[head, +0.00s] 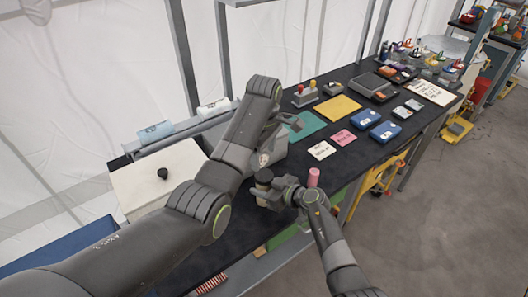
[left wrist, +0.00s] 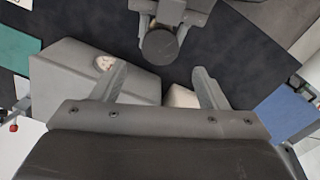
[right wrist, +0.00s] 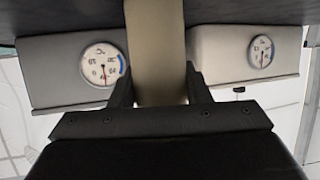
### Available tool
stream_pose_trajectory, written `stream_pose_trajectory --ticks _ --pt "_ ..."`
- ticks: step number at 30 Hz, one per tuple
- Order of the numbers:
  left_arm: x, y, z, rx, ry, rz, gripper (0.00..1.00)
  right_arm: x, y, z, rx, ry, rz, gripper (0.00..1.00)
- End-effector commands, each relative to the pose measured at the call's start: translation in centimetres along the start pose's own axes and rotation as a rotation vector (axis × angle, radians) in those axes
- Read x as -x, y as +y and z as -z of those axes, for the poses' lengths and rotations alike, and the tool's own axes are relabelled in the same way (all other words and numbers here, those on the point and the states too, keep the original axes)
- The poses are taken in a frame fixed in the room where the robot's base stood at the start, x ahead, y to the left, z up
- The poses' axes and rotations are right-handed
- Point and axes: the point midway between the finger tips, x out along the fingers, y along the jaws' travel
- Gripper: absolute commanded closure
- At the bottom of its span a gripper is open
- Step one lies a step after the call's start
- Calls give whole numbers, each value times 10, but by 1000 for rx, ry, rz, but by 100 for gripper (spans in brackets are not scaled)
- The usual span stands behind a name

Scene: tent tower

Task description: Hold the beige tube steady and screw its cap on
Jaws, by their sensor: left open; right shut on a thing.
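The beige tube (right wrist: 155,45) stands between the fingers of my right gripper (right wrist: 157,85) in the right wrist view. In the head view the right gripper (head: 268,192) is shut on the tube, which is upright above the black bench. A dark round cap (head: 264,175) shows at the tube's top; it also shows end-on in the left wrist view (left wrist: 160,45). I cannot tell how tight it sits. My left gripper (head: 291,121) is open and empty, beyond the tube and apart from it. Its fingers (left wrist: 160,88) are spread in the left wrist view.
A pink cylinder (head: 313,177) stands right of my right gripper. A sloped white panel (head: 140,190) is at left.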

Motion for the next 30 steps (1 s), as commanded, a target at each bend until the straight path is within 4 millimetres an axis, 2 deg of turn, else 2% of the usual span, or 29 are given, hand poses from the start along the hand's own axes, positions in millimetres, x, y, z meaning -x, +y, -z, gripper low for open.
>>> stream_pose_trajectory --ticks 15,21,29,30 --pt "-68 -1 0 -1 0 4 33 0 0 0 0 0 0 100" --pt "-79 0 0 -2 1 1 33 0 0 0 0 0 0 100" --pt "-79 0 0 -1 1 1 33 0 0 0 0 0 0 100" --pt "-79 0 0 -1 1 1 38 0 0 0 0 0 0 100"
